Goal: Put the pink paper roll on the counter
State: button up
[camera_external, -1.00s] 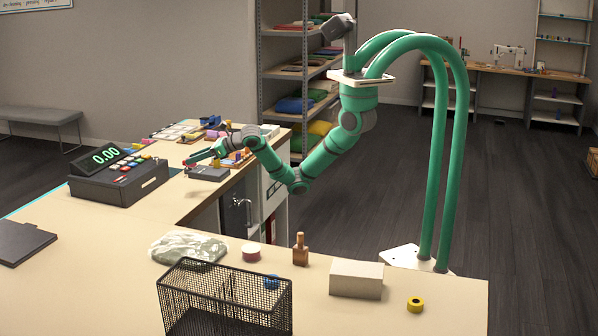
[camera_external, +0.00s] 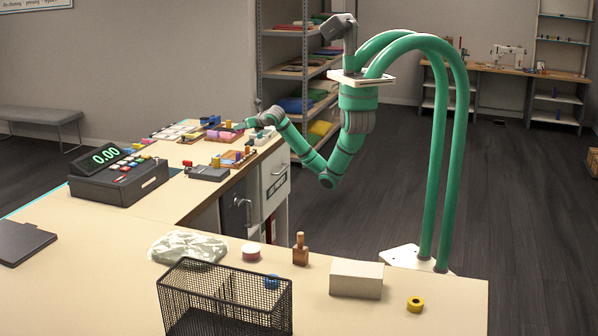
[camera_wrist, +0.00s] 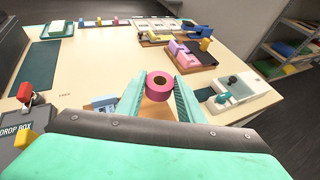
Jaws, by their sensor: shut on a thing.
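The pink paper roll (camera_wrist: 160,83) is between the two green fingers of my gripper (camera_wrist: 159,92) in the wrist view, its round hole facing the camera. My gripper is shut on it. In the external view my gripper (camera_external: 241,126) is over the far end of the counter (camera_external: 160,224), and the roll in it is too small to make out. The wrist view shows the pale counter top (camera_wrist: 88,72) around and beyond the roll. A brown surface shows between the fingers below the roll; I cannot tell the gap under it.
A white device (camera_wrist: 238,92) is close on the right. Pink and yellow items on trays (camera_wrist: 192,52) lie beyond. The cash register (camera_external: 118,176) stands nearer. Bare counter lies left of the roll.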

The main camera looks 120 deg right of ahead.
jog(key=s+d+m+g, duration=0.2)
jog(key=s+d, duration=0.2)
jog(key=s, duration=0.5)
send_over(241, 147)
jog(key=f, duration=0.6)
jog(key=a+f, duration=0.1)
jog(key=f, duration=0.2)
jog(key=shift+d+f, duration=0.3)
jog(key=shift+f, duration=0.15)
jog(key=shift+f+h, duration=0.3)
jog(key=shift+f, duration=1.25)
jog(key=shift+f, duration=0.1)
jog(key=o, duration=1)
